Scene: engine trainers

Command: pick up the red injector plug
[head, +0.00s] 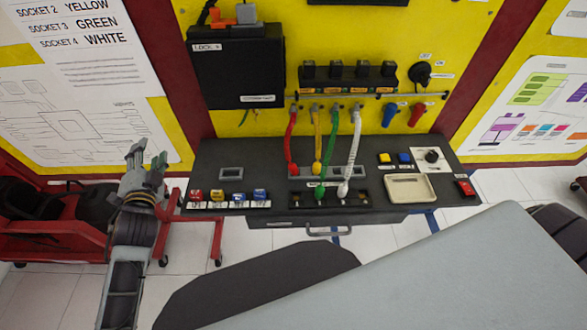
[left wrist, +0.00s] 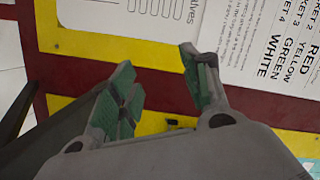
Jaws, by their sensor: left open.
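The red plug (head: 292,168) is at the lower end of a red cable that hangs from the yellow panel, at the left of a row of cable plugs. It sits by the dark desk's socket area. Yellow (head: 317,167), green (head: 320,190) and white (head: 343,188) plugs hang to its right. My left gripper (head: 148,157) is open and empty, well left of the red plug, near the desk's left end. In the left wrist view the open fingers (left wrist: 162,80) face the panel and a printed sheet; no plug shows there. My right gripper is not in view.
The dark desk (head: 235,160) bears small coloured blocks (head: 227,196) at the left and a beige tray (head: 411,188) at the right. A black box (head: 237,70) hangs above. Blue (head: 388,116) and red (head: 417,115) pieces hang on the panel's right. A red frame (head: 50,235) stands left.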

